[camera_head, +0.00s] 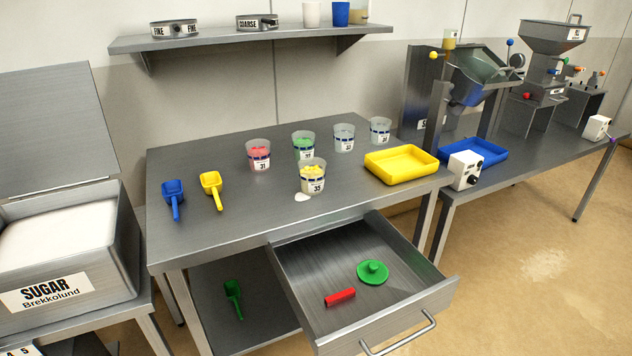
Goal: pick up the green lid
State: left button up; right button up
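The green lid (373,273) is a flat round disc with a raised knob. It lies knob up inside the open drawer (312,262), on the drawer floor towards the right. A red bar-shaped object (340,297) lies to its left and nearer the front, apart from it. Neither of my grippers shows in the head view. Nothing covers the lid.
Clear cups, including one with yellow contents (312,178), stand on the steel table (230,228) above the drawer. Blue and yellow scoops (211,188) lie at left. A yellow tray (402,163) sits at right. The drawer handle (400,338) sticks out in front.

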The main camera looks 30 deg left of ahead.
aim_at(373, 271)
jog(key=i+j+z, duration=0.2)
jog(key=j, duration=0.45)
jog(key=j+z, duration=0.15)
jog(key=j, duration=0.55)
jog(key=i+j+z, duration=0.2)
jog(key=j, duration=0.5)
jog(key=k, duration=0.1)
